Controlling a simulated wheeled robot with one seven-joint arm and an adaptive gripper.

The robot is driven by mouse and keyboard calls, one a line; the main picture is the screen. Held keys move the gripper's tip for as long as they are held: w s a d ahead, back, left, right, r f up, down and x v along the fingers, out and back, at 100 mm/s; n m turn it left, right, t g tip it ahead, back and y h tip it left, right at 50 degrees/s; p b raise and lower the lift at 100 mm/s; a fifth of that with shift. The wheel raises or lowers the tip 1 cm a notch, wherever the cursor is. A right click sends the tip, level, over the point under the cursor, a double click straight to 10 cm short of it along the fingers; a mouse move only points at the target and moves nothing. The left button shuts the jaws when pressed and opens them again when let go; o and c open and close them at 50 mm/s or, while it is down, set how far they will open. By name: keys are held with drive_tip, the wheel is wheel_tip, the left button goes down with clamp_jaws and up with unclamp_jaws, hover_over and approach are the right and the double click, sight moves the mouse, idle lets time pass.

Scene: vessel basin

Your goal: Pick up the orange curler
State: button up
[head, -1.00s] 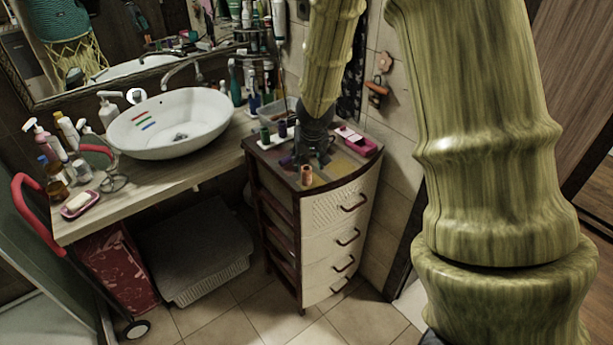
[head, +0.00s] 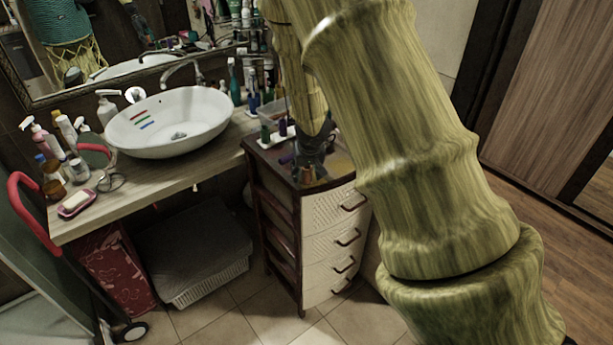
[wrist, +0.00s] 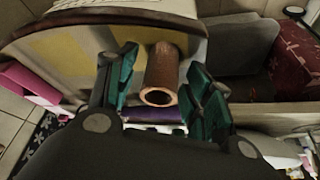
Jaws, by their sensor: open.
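The orange curler (wrist: 162,72) is a hollow, brownish-orange tube on the top of the drawer cabinet. In the wrist view it lies between the two teal-padded fingers of my gripper (wrist: 165,88), with its open end facing the camera. The fingers are open, one on each side of it, with a small gap on the left and a wider one on the right. In the head view the curler (head: 307,174) is a small orange patch, mostly hidden by my gripper (head: 310,168), which is low over the cabinet top.
The drawer cabinet (head: 333,238) stands right of the counter (head: 150,188) with the white basin (head: 170,122). A dark purple item (wrist: 152,114) lies close to the curler in the wrist view. A pink box (wrist: 30,82) is at the left there.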

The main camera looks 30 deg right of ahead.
drive_tip(key=shift+w+d+f, duration=0.1)
drive_tip(key=shift+f, duration=0.25)
drive_tip(key=shift+c, duration=0.3)
drive_tip(key=c, duration=0.7)
drive_tip(key=shift+r, duration=0.1)
